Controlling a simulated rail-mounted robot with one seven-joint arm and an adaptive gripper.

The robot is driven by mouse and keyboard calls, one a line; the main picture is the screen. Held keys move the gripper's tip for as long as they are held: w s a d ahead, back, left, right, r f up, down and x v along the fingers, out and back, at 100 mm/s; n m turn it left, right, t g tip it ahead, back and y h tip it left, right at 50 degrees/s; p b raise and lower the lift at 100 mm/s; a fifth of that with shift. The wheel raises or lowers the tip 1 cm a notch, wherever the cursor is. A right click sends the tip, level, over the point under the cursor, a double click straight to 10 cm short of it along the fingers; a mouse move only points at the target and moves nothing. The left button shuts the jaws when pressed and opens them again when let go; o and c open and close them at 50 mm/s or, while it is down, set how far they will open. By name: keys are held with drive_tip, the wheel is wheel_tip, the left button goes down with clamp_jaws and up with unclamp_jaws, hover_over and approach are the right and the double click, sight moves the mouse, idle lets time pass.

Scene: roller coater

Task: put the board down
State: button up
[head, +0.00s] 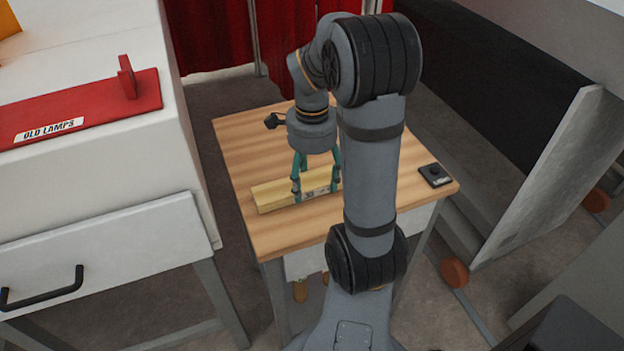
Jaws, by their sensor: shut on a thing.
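The board (270,196) is a pale yellow wooden piece lying lengthwise at or just above the top of a small wooden table (240,146). I cannot tell for sure whether it touches the tabletop. My gripper (312,190) points down over the board, its teal fingers on either side of it, shut on it near its middle. A label or marking shows on the board beside the fingers. The board's right end is hidden behind my arm.
A small black box with a knob (435,175) sits at the table's right corner. A white cabinet (110,240) with a red "OLD LAMPS" tray (100,105) stands close on the left. A grey panel (550,175) stands on the right. The table's left back is bare.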

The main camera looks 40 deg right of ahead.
sight(312, 184)
drive_tip(key=shift+f, duration=0.15)
drive_tip(key=o, duration=1.3)
drive_tip(key=shift+c, duration=0.2)
drive_tip(key=shift+o, duration=0.3)
wheel_tip(312, 184, up, 12)
drive_tip(key=p, duration=0.3)
drive_tip(key=shift+r, duration=0.2)
drive_tip(key=shift+o, duration=1)
drive_tip(key=shift+c, duration=0.7)
